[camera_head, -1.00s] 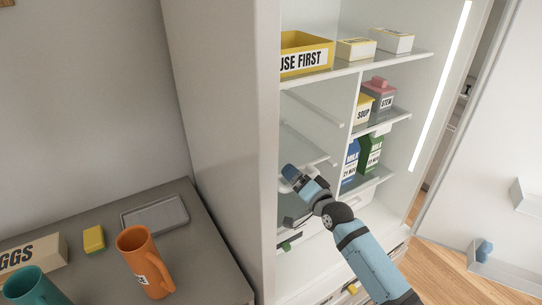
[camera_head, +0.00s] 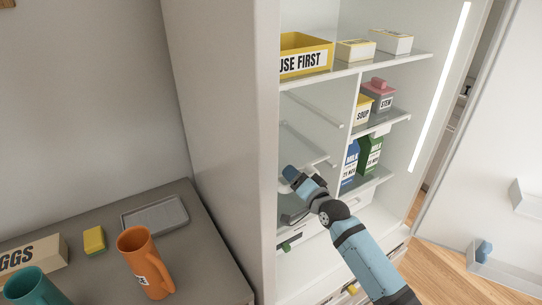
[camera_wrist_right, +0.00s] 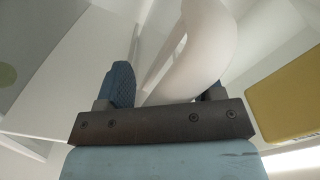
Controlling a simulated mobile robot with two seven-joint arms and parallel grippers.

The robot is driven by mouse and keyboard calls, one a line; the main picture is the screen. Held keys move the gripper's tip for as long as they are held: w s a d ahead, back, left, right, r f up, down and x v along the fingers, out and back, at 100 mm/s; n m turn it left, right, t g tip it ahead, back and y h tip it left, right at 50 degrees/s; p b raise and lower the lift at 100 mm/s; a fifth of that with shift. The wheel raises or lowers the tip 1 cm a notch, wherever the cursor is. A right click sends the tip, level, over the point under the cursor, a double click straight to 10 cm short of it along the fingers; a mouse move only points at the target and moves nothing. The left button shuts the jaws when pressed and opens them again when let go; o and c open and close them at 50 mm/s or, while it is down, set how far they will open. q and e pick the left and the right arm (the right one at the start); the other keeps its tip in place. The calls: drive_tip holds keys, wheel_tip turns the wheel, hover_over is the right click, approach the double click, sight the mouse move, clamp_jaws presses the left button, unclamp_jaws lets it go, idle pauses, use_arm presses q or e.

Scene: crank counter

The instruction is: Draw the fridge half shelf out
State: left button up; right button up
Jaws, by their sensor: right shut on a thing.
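The fridge half shelf (camera_head: 304,146) is a pale, glassy panel in the left half of the open fridge, at mid height. My right gripper (camera_head: 290,172) is at its front, beside the fridge's left wall. In the right wrist view my right gripper (camera_wrist_right: 165,92) is shut on a smooth white curved pull (camera_wrist_right: 192,55), which runs between its blue fingers. The pull appears to belong to the half shelf; the join is hidden. My left gripper is not in view.
A yellow USE FIRST bin (camera_head: 306,54) stands on the shelf above. Soup (camera_head: 363,110) and stew (camera_head: 379,95) boxes and milk cartons (camera_head: 369,154) are to the right. An orange mug (camera_head: 143,262) stands on the left counter (camera_head: 205,250).

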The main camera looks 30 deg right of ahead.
drive_tip(key=shift+s+f, duration=0.1)
drive_tip(key=shift+f, duration=0.05)
drive_tip(key=shift+c, duration=0.2)
drive_tip(key=shift+s, duration=0.3)
drive_tip(key=c, duration=0.4)
drive_tip(key=shift+s+p, duration=0.15)
drive_tip(key=shift+p, duration=0.15)
drive_tip(key=shift+c, duration=0.3)
drive_tip(key=shift+s+f, duration=0.15)
drive_tip(key=shift+s, duration=0.1)
